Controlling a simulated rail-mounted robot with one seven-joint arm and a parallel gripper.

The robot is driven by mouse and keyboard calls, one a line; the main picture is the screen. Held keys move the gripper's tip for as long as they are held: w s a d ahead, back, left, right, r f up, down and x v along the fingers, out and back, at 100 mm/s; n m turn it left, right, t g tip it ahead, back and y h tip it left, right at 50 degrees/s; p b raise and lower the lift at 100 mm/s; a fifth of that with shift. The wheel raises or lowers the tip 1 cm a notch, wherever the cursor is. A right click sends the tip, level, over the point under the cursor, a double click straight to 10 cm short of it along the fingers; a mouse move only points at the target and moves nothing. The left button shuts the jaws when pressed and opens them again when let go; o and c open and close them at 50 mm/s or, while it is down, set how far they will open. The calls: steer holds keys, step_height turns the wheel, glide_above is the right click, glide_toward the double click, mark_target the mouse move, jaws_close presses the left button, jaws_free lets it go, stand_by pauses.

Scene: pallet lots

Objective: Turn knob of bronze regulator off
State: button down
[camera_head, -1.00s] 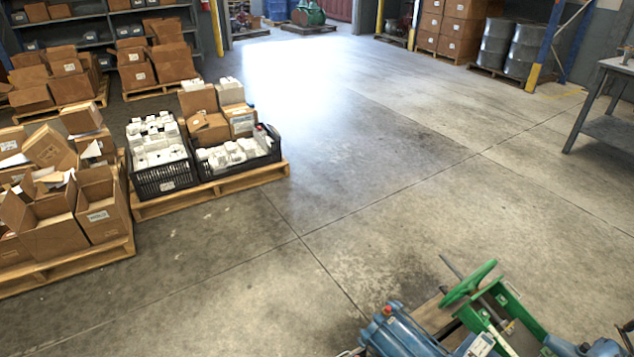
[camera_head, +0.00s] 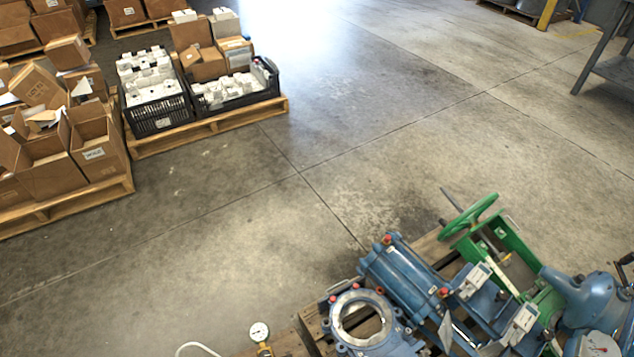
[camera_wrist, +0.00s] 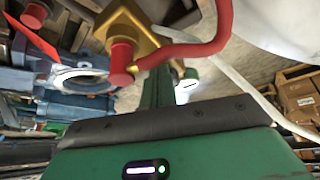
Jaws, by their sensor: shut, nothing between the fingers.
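In the head view, a small white-faced gauge (camera_head: 259,332) tops a brass-coloured fitting (camera_head: 264,350) at the bottom edge; this looks like the bronze regulator, mostly cut off below. In the wrist view, a gold-coloured body (camera_wrist: 138,22) with a red cylindrical part (camera_wrist: 121,58) fills the top centre, very close. A curved red bar or tube (camera_wrist: 195,50) runs right of it. I cannot tell which red part is the knob. My gripper (camera_wrist: 158,76) shows in the wrist view as narrow green fingers, shut and empty, just below the gold body. Contact cannot be judged.
Blue valves (camera_head: 399,270) and a green-handwheel valve (camera_head: 470,215) lie on a pallet (camera_head: 432,246) at lower right. A white hose (camera_head: 196,347) lies near the gauge. Loaded pallets (camera_head: 213,122) stand at left. The concrete floor between is clear.

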steer(key=shift+w+a, duration=0.1)
steer(key=shift+w, duration=0.2)
stand_by(0.4)
steer(key=shift+a, duration=0.3)
stand_by(0.3)
steer(key=shift+s, duration=0.4)
step_height(320, 180, up, 6)
steer(key=p, duration=0.6)
